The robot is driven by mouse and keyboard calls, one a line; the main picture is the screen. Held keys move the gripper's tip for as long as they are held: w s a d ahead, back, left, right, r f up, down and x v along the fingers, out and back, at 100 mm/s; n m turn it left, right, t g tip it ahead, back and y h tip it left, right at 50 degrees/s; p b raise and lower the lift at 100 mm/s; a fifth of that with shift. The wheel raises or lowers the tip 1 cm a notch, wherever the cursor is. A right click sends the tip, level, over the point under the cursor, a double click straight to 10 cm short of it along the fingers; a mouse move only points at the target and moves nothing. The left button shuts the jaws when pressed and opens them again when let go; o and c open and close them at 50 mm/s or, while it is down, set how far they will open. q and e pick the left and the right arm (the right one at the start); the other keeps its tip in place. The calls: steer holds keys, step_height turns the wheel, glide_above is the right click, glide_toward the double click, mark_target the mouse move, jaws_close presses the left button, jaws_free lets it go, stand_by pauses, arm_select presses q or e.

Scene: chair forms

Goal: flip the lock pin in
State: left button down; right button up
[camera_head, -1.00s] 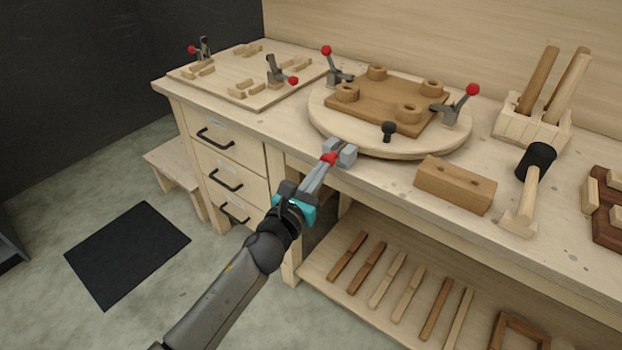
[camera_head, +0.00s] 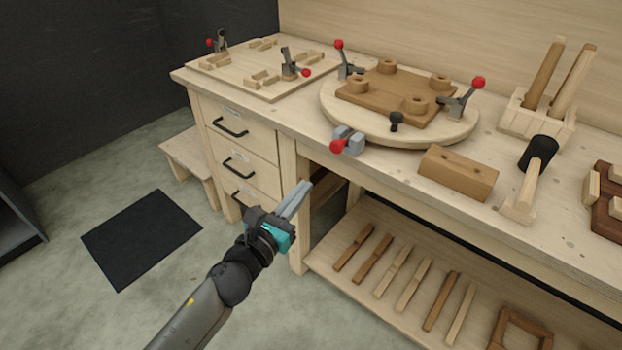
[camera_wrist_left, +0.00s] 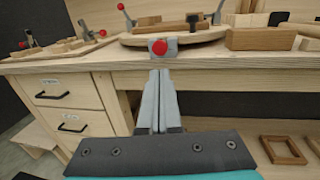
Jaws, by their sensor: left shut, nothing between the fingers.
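The lock pin shows as a red knob (camera_head: 337,146) in a grey block (camera_head: 349,138) at the front edge of the bench, by the rim of the round wooden turntable (camera_head: 332,117). In the left wrist view the red knob (camera_wrist_left: 158,47) sits against the grey block, straight beyond the fingertips. The pin's shaft is hidden. My left gripper (camera_head: 306,186) is shut and empty, in front of the bench, below and apart from the knob. It also shows in the left wrist view (camera_wrist_left: 160,73), fingers together. My right gripper is out of view.
The turntable carries a brown board (camera_head: 385,101) with round pegs, two red-tipped clamps and a black knob (camera_head: 396,121). A wooden block (camera_head: 457,173) and a mallet (camera_head: 530,178) lie to its right. Drawers (camera_head: 240,168) stand left; a lower shelf (camera_head: 330,266) holds wooden sticks. Floor room is clear.

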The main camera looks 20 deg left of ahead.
arm_select(q)
steer(key=shift+s+a, duration=0.15)
steer(key=shift+s, duration=0.9)
steer(key=shift+f, duration=0.15)
steer(key=s+a+f+n+g+y, duration=0.1)
steer(key=s+f+n+g, duration=0.2)
steer(key=f+n, duration=0.5)
steer(key=s+a+f+n+g+y, duration=0.1)
steer(key=s+f+n+g, duration=0.2)
steer(key=f, duration=0.8)
steer(key=s+a+f+n+g+y, duration=0.15)
steer(key=s+f+n, duration=0.25)
steer(key=f+n, duration=0.45)
steer(key=s+f+n+g, duration=0.4)
steer(key=s+f+n, duration=0.4)
steer(key=s, duration=0.5)
steer(key=s+f+n+g, duration=0.5)
steer(key=s+f+n, duration=0.3)
steer(key=s+f, duration=0.3)
steer(key=s, duration=0.3)
steer(key=shift+s+d, duration=0.3)
steer(key=shift+d, duration=0.1)
